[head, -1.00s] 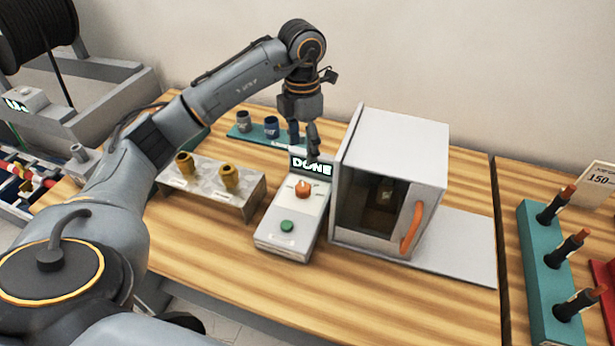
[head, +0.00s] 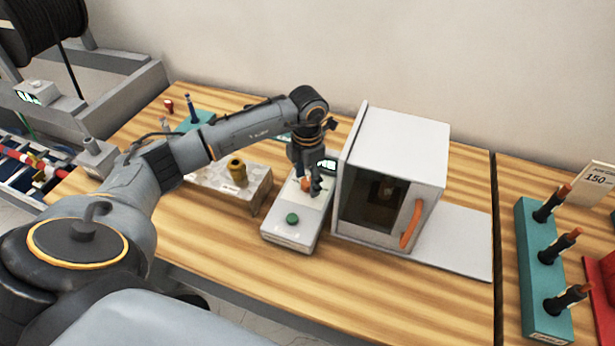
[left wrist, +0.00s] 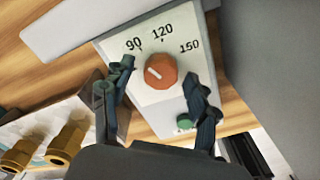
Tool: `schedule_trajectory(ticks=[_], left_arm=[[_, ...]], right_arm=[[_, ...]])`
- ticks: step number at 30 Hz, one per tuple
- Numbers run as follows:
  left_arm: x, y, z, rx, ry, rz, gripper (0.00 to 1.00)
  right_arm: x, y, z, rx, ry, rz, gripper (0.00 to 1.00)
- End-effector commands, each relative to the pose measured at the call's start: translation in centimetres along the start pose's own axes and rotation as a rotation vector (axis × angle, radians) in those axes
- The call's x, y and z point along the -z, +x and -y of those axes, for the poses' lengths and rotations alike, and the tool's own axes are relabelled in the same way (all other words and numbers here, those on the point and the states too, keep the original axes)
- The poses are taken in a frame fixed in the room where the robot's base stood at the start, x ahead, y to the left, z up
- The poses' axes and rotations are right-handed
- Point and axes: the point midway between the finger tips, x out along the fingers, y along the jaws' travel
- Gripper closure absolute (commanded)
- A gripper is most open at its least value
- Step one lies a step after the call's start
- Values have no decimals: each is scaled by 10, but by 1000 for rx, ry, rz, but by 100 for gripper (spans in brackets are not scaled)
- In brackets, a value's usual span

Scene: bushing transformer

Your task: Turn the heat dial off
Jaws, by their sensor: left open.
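The orange heat dial (head: 306,184) is on the sloped face of a grey control box (head: 287,233). In the left wrist view the dial (left wrist: 160,71) shows a white pointer line aimed to the upper left, towards the 90 mark. My left gripper (head: 312,190) is just above the dial and partly hides it in the head view. In the left wrist view my left gripper (left wrist: 158,80) is open, with one finger on each side of the dial; whether they touch it I cannot tell. A green button (head: 292,219) is lower on the box. My right gripper is not in view.
A white oven-like cabinet (head: 400,140) with an orange handle (head: 411,224) stands close right of the control box. The front wood table is clear.

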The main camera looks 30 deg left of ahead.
Motion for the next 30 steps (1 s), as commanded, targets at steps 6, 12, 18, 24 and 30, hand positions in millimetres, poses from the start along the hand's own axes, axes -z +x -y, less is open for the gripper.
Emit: schedule_trajectory(ticks=[6, 12, 18, 24, 30], left_arm=[[0, 0, 0, 0, 0, 0, 75], [0, 0, 0, 0, -1, 0, 95], [0, 0, 0, 0, -28, 1, 95], [0, 1, 0, -1, -123, 1, 95], [-1, 1, 0, 1, -282, 3, 95]], right_arm=[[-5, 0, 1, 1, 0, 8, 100], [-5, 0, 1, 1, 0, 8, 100], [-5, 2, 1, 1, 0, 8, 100], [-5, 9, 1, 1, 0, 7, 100], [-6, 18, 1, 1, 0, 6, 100]])
